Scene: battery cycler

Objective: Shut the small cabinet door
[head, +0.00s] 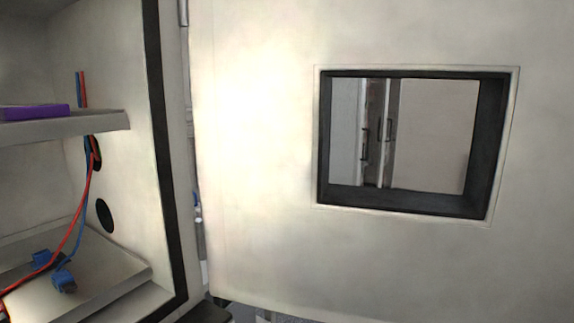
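The small cabinet door (260,180) is a large cream panel filling the right side of the head view. It stands open, swung away from the cabinet (115,160) on the left. A dark-framed square window (405,140) is set in the door, and other cabinets with dark handles show through it. A hinge (184,12) shows at the top between cabinet and door. Neither of my grippers is in view.
Inside the cabinet is a shelf (70,128) with a purple object (34,112). Red and blue cables (78,205) hang down to blue connectors (64,281) on the lower surface. A black seal (165,160) lines the cabinet's front edge. A narrow gap separates cabinet and door.

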